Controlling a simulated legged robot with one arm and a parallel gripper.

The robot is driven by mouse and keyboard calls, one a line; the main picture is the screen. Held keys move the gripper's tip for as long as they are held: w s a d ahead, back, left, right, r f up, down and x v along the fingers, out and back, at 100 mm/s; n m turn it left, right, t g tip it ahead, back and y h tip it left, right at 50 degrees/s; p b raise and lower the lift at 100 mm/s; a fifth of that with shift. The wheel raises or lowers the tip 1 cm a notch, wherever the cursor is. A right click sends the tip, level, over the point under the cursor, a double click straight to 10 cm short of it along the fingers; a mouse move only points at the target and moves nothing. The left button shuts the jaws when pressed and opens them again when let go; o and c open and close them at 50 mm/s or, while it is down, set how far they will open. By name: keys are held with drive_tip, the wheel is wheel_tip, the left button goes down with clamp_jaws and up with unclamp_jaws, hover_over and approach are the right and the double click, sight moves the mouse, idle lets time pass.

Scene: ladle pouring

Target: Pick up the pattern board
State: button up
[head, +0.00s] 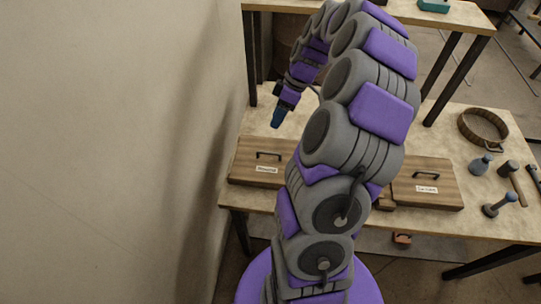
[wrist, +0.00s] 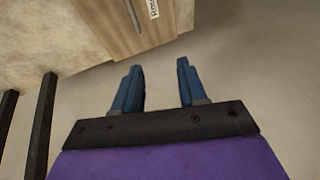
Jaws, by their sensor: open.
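Two flat wooden boards with black handles and small white labels lie on the table. One board (head: 245,163) is at the left end, and the other board (head: 445,169) is right of my arm. The labels are too small to read surely, so I cannot tell which is the pattern board. My gripper (head: 277,118) is open and empty, above and behind the left board. In the wrist view, the blue fingers of my gripper (wrist: 158,85) are spread apart, and a board (wrist: 108,22) with its handle and label shows at the top edge, apart from them.
The table (head: 435,225) also holds a brown ring (head: 483,128) and several hammer-like tools (head: 510,170) at the right. A higher table (head: 457,17) stands behind. A wall (head: 100,150) closes off the left side. My arm hides the middle of the table.

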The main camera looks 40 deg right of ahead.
drive_tip(key=d+f, duration=0.2)
drive_tip(key=d, duration=0.2)
drive_tip(key=b, duration=0.2)
hover_over(272, 157)
drive_tip(key=s, duration=0.1)
drive_tip(key=shift+t, duration=0.3)
drive_tip(key=f, duration=1.1)
drive_tip(key=shift+d+f, duration=0.15)
drive_tip(key=shift+d, duration=0.05)
drive_tip(key=f, duration=0.1)
drive_tip(key=f+b, duration=0.1)
drive_tip(key=f, duration=0.1)
drive_tip(key=w+f, duration=0.1)
drive_tip(key=f, duration=0.1)
drive_tip(key=shift+a+b, duration=0.25)
drive_tip(key=shift+b, duration=0.15)
drive_tip(key=shift+a+r, duration=0.1)
drive_tip(key=shift+c, duration=0.2)
drive_tip(key=shift+a, duration=0.15)
drive_tip(key=shift+c, duration=0.8)
clamp_jaws()
